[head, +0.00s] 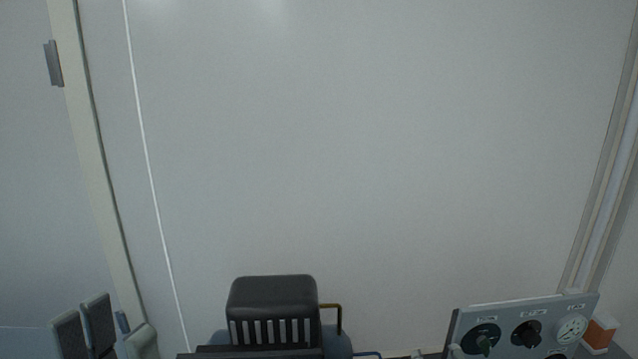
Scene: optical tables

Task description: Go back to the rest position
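My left gripper (82,325) shows at the bottom left corner of the head view. Its two dark-padded fingertips stand upright, side by side and close together. The lower part of the gripper is cut off by the picture's edge, and I cannot tell whether the fingers meet. I see no object at the fingertips. I cannot make out my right gripper in this view.
A large bare grey wall (350,150) fills most of the view. A pale door frame (85,150) stands at the left. A dark slatted box-like thing (272,300) is at the bottom middle. A grey panel with round dials (505,318) is at the bottom right, beside an orange-and-white box (600,334).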

